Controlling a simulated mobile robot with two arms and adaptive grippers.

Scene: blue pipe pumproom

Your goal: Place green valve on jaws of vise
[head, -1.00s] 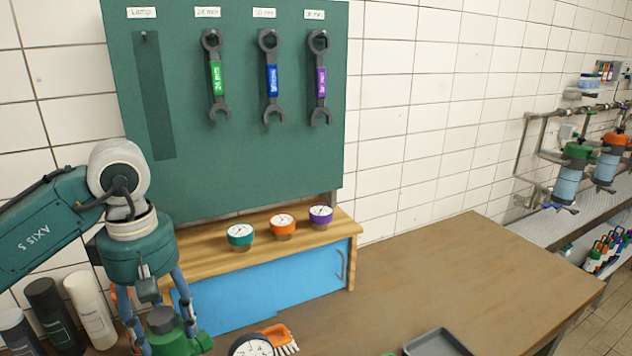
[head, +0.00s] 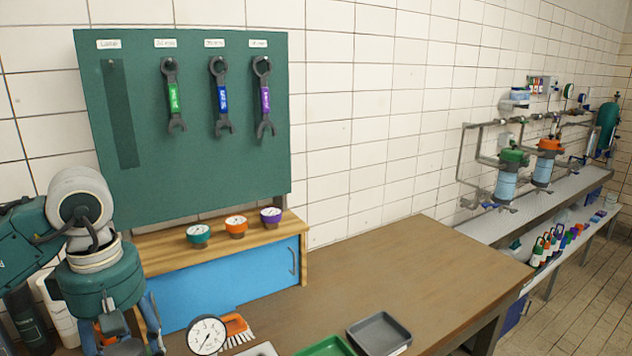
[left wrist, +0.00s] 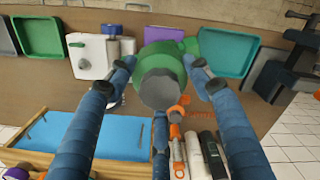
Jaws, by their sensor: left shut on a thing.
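My left gripper (head: 125,343) is at the lower left of the head view. The left wrist view shows its blue fingers (left wrist: 157,64) shut on the green valve (left wrist: 168,56). The valve has a round grey cap that faces this camera. In the head view the valve is mostly cut off by the bottom edge and covered by the fingers. A dark grey metal block (left wrist: 280,77) at the right of the left wrist view may be the vise, but I cannot tell for sure. My right gripper is not in view.
A pressure gauge (head: 207,336), a brush (head: 237,329), a green tray (head: 326,347) and a grey tray (head: 379,333) lie along the bench front. The blue cabinet (head: 225,293) stands behind, under a shelf with small gauges. The bench's right part is clear.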

